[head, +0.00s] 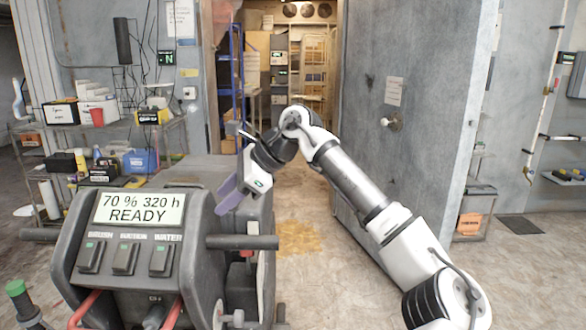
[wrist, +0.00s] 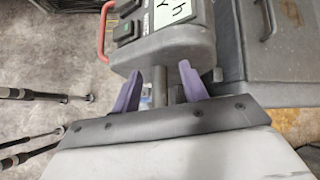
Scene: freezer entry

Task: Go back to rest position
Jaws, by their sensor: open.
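My gripper (head: 229,194) has purple fingers and hangs beside the right side of a grey floor-cleaning machine (head: 150,262). In the wrist view my gripper (wrist: 160,88) is open, its two fingers spread apart. The machine's console (wrist: 190,48) lies just beyond the fingertips. A grey bar shows in the gap, and I cannot tell how near it is to the fingers. The machine's display (head: 139,208) reads "70 % 320 h READY". Below it are three switches with green marks (head: 125,258). My arm is bent and reaches in from the lower right.
A dark handle bar (head: 243,242) sticks out of the machine's right side. A cart (head: 100,140) with boxes stands at the left. Behind is an open doorway with a blue rack (head: 230,85). A large grey door (head: 415,120) stands right of it. Floor (head: 310,250) is clear beyond the machine.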

